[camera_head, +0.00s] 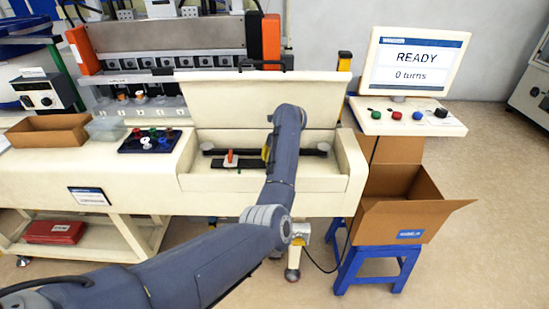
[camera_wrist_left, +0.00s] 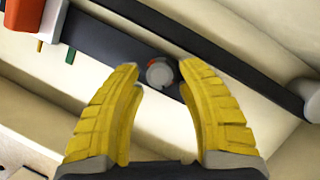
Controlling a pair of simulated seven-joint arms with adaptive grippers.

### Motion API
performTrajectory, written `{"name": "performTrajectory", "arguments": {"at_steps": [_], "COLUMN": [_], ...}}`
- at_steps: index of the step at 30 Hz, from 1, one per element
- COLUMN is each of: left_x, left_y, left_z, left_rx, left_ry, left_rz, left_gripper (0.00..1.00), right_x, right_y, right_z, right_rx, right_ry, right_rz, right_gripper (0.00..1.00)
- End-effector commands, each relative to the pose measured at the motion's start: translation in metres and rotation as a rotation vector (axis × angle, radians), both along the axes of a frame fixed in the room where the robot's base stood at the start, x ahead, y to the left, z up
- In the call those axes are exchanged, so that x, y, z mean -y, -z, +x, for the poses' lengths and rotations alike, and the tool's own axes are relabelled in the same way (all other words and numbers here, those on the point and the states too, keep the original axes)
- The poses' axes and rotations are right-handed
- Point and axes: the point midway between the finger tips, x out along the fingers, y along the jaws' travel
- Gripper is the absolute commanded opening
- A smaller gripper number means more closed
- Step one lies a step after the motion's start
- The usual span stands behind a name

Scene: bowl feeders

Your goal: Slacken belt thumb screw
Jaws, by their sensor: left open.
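The round grey thumb screw (camera_wrist_left: 159,73) sits on a dark plate (camera_wrist_left: 105,45) in the left wrist view, with a small red mark beside it. My left gripper (camera_wrist_left: 160,67) is open, its yellow fingertips on either side of the screw; I cannot tell whether they touch it. The black belt (camera_wrist_left: 235,55) runs past the plate to a pale roller (camera_wrist_left: 313,97). In the head view my left gripper (camera_head: 265,153) is mostly hidden behind my arm, inside the open machine box (camera_head: 345,170). The thumb screw is hidden there. My right gripper is not in view.
A screen (camera_head: 415,62) reads "READY" and "0 turns", above a panel with coloured buttons (camera_head: 410,116). A red block (camera_head: 230,158) sits on the plate left of my arm. The raised lid (camera_head: 225,98) stands behind; an open cardboard box (camera_head: 400,205) is at right.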

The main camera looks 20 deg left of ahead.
Motion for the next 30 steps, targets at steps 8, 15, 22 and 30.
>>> {"name": "performTrajectory", "arguments": {"at_steps": [8, 15, 22, 30], "left_x": [0.001, 0.005, 0.014, 0.021], "left_y": [0.001, -0.011, -0.040, -0.064], "left_z": [0.000, -0.003, -0.011, -0.018], "left_rx": [-0.002, 0.000, 0.002, -0.001], "left_ry": [0.001, 0.002, 0.002, 0.001], "left_rz": [-0.001, -0.002, -0.003, -0.002], "left_gripper": [0.50, 0.50, 0.50, 0.50], "right_x": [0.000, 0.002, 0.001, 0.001], "right_y": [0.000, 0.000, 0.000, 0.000], "right_z": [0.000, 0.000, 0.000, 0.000], "right_rx": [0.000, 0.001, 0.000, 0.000], "right_ry": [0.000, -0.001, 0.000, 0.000], "right_rz": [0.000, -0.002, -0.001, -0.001], "right_gripper": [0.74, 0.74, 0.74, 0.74]}}
